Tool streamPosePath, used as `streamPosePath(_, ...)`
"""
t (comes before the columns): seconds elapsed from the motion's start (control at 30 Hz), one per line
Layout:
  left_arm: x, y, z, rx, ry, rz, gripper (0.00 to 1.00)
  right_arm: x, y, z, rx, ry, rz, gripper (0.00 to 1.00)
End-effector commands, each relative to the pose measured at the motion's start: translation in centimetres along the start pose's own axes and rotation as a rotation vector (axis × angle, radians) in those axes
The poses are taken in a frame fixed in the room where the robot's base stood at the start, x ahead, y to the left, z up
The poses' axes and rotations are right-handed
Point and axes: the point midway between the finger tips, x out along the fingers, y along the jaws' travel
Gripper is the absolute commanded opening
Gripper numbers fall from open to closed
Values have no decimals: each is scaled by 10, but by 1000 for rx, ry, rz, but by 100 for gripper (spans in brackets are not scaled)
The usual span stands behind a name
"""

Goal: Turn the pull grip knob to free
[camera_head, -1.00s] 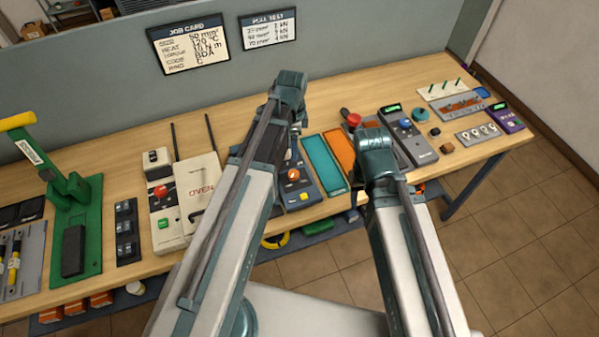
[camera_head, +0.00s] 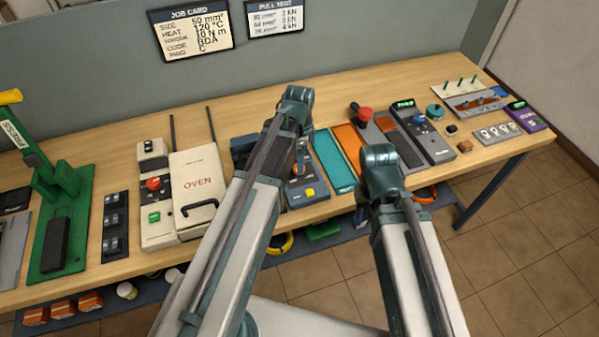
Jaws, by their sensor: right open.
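No knob carries a readable grip label, so I cannot tell which is the pull grip knob. A red knob (camera_head: 365,113) stands on a grey unit beside the orange mat. A blue knob (camera_head: 418,121) sits on a dark unit with a green display (camera_head: 405,104). An orange knob sits on a blue-grey unit (camera_head: 317,188) and is mostly covered by my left gripper (camera_head: 301,162), which hangs over it; its fingers are too small to judge. My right gripper (camera_head: 362,207) is open near the table's front edge, below the red-knob unit, partly hidden by its wrist.
A teal tray (camera_head: 333,160) and an orange tray (camera_head: 349,143) lie between my arms. The oven (camera_head: 199,190) and green press (camera_head: 57,215) stand left. A purple meter (camera_head: 526,116) and a terminal board (camera_head: 496,132) are right. A job card (camera_head: 190,28) hangs behind.

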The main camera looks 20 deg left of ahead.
Motion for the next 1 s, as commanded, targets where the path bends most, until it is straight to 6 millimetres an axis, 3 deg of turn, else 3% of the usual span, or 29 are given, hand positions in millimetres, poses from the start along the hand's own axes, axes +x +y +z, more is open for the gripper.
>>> streamPosePath(0.03, 15, 0, 0, 0, 0, 0, 76, 15, -1, -1, 0, 0, 0, 50)
streamPosePath(0.2, 30, 0, 0, 0, 0, 0, 76, 30, -3, -2, 0, 0, 0, 50)
streamPosePath(0.57, 32, 0, 0, 0, 0, 0, 76, 31, -3, -2, 0, 0, 0, 50)
streamPosePath(1.0, 32, 0, 0, 0, 0, 0, 0, 31, -3, -2, 0, 0, 0, 50)
